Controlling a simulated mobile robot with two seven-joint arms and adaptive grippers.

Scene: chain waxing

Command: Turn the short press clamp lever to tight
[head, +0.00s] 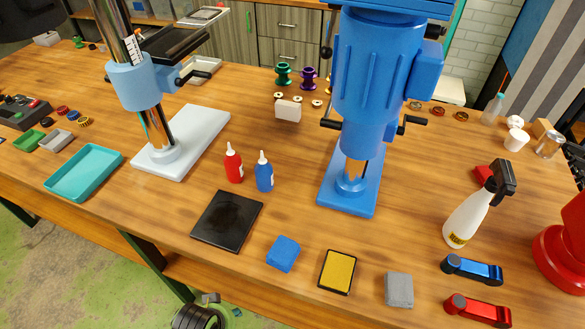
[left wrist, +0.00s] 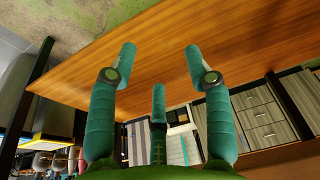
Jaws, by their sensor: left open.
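Two presses stand on the wooden table in the head view. The left press has a chrome column, a light-blue clamp collar (head: 133,87) and a white base (head: 196,139). A dark lever (head: 196,76) sticks out to the right of its collar. The right press (head: 372,85) is blue, with a blue base (head: 349,200) and a dark lever (head: 408,121) at its lower right. I cannot tell which press is the short one or how tight either lever is. My left gripper (left wrist: 159,62) has its teal fingers spread, with nothing between them, apart from both levers. My right gripper is not in view.
Red and blue bottles (head: 264,172) stand between the presses. A black plate (head: 227,221), a teal tray (head: 83,172) and a spray bottle (head: 467,215) also stand on the table. Clear wood lies left of the black plate. The left wrist view shows the table edge and drawers (left wrist: 262,120).

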